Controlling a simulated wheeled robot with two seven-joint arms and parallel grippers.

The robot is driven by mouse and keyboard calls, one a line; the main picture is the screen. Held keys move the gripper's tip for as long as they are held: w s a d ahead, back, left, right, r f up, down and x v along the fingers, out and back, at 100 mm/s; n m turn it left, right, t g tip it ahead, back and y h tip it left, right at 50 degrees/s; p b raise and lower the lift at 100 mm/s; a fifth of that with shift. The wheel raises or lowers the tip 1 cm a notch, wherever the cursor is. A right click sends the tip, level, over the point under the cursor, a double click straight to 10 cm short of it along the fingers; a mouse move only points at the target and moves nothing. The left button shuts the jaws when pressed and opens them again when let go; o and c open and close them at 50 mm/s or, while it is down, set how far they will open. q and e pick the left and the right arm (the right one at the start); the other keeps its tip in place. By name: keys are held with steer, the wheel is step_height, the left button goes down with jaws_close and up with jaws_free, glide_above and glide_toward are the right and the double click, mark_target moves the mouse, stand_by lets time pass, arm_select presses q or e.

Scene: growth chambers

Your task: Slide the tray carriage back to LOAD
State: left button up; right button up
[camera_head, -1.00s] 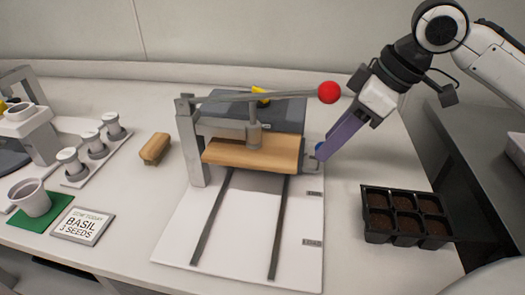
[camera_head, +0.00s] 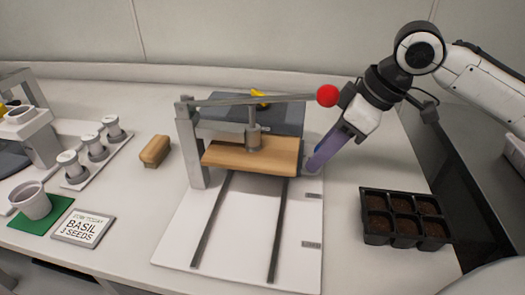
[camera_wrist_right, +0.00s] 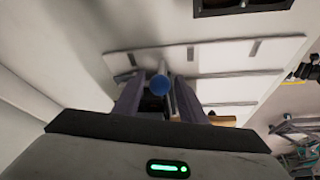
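The press stands on a white base plate (camera_head: 250,240) with two dark rails (camera_head: 212,220). A wooden press board (camera_head: 250,155) hangs under its lever, which ends in a red ball (camera_head: 327,96). The tray carriage is mostly hidden under the board. A blue knob (camera_wrist_right: 159,85) shows in the right wrist view, between the fingers of my right gripper (camera_wrist_right: 157,98). The fingers look apart, one on each side of the knob; I cannot tell whether they touch it. In the head view the right gripper (camera_head: 312,168) is at the board's right end. My left gripper is not in view.
A black seedling tray (camera_head: 405,218) with soil stands to the right. The rails in front of the board are clear. LOAD mark (camera_head: 312,244) is near the front.

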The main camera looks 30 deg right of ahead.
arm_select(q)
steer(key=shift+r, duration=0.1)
arm_select(e)
steer(key=shift+r, duration=0.15)
step_height(320, 180, up, 4)
steer(key=p, duration=0.5)
step_height(320, 180, up, 3)
steer(key=p, duration=0.3)
steer(key=shift+r+p, duration=0.2)
steer(key=shift+p, duration=0.15)
steer(key=shift+r+p, duration=0.25)
steer(key=shift+p, duration=0.1)
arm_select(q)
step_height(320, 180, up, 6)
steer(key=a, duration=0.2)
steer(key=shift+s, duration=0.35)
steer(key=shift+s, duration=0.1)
arm_select(e)
steer(key=shift+f, duration=0.1)
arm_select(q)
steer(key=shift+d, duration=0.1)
